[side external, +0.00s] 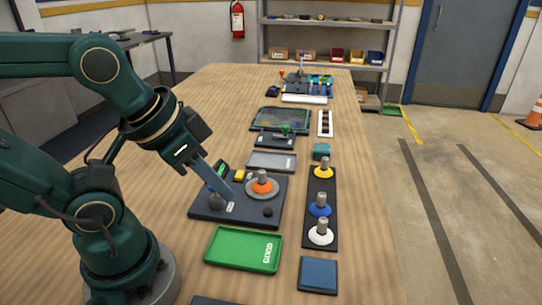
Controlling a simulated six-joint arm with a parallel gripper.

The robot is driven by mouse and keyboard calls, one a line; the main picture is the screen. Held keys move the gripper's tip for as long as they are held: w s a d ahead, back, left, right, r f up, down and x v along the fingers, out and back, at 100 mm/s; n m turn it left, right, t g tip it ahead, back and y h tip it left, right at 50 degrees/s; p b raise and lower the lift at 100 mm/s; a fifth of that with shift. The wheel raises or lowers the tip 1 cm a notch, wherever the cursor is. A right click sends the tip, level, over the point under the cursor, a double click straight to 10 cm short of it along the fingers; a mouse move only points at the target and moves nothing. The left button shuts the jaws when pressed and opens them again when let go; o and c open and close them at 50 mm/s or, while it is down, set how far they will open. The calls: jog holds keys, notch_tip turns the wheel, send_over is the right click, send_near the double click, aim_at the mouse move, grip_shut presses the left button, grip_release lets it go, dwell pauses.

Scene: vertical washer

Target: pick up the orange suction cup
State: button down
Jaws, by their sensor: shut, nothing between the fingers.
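The orange suction cup (262,187) has a short grey stem on top. It sits upright on a round grey disc on the dark base plate (240,214). My gripper (229,195) is shut and empty. Its long blue-grey fingers point down and to the right, and their tips appear just left of the orange cup, apart from it. How high the tips are above the plate is hard to tell. A small grey knob-like part and a green-lit part on the plate are partly hidden by the fingers.
A dark strip (320,188) to the right holds yellow (324,172), blue (319,210) and white (321,236) cups. In front lie a green GOOD tray (243,250) and a blue pad (318,275). Behind are a grey tray (272,161) and other gear. The wooden table's left side is clear.

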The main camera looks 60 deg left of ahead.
dwell(0.3)
jog(key=c, duration=0.6)
grip_release()
jog(key=w+a+r+n, duration=0.1)
jog(key=w+r+n, duration=0.1)
jog(key=w+r, duration=0.2)
jog(key=n+g, duration=0.3)
jog(key=g, duration=0.1)
send_near(262, 171)
jog(key=d+r, duration=0.2)
jog(key=d, duration=0.2)
jog(key=shift+n+g, duration=0.8)
jog(key=shift+n, duration=0.1)
jog(key=a+f, duration=0.1)
jog(key=f, duration=0.1)
jog(key=w+a+f, duration=0.1)
jog(key=f, duration=0.1)
jog(key=a+f, duration=0.2)
jog(key=f, duration=0.1)
jog(key=shift+w+f, duration=0.1)
jog(key=shift+w, duration=0.1)
jog(key=shift+f, duration=2.5)
